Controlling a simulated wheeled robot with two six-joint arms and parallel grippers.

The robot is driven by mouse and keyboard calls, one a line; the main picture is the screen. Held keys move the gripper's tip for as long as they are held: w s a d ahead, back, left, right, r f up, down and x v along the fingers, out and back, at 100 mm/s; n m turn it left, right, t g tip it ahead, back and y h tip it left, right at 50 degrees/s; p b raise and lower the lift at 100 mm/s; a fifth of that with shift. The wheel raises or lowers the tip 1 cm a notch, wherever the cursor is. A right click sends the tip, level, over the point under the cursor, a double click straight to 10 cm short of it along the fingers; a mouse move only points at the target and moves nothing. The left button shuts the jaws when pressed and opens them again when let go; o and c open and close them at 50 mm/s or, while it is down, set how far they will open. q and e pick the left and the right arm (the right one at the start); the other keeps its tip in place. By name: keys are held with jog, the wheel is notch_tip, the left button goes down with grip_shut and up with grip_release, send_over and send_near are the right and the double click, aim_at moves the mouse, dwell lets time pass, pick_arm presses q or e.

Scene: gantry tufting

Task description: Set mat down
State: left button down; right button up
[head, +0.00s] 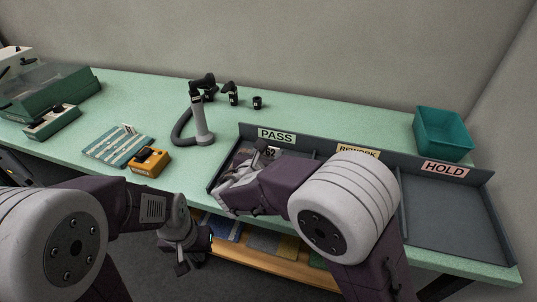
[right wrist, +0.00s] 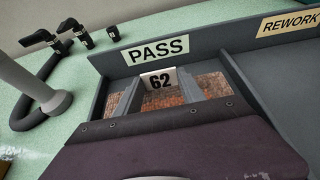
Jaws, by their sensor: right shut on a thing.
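The mat (right wrist: 212,84) is reddish brown and textured, with a white tag (right wrist: 160,79) reading 62. It lies within the PASS bay, whose label (right wrist: 157,50) is on the back wall behind it. My right gripper (right wrist: 160,92) is shut on the mat, its grey fingers reaching over it. Much of the mat is hidden by the gripper body, so I cannot tell whether it rests fully on the bay floor. In the head view my right gripper (head: 243,173) is over the PASS bay. My left gripper (head: 190,252) hangs in front of the bench; its jaw opening is unclear.
The grey tray's REWORK bay is largely behind my right arm; the HOLD bay (head: 450,215) is empty. A teal bin (head: 443,133) stands behind it. A lamp-like stand (head: 201,120), a yellow device (head: 150,161) and a striped mat (head: 118,145) are left of the tray.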

jog(key=shift+f, duration=0.2)
jog(key=o, duration=1.4)
jog(key=shift+r, duration=0.3)
jog(key=p+v, duration=0.2)
jog(key=v, duration=0.9)
jog(key=shift+w, duration=0.1)
jog(key=shift+s+a+r, duration=0.2)
jog(key=shift+s, duration=0.35)
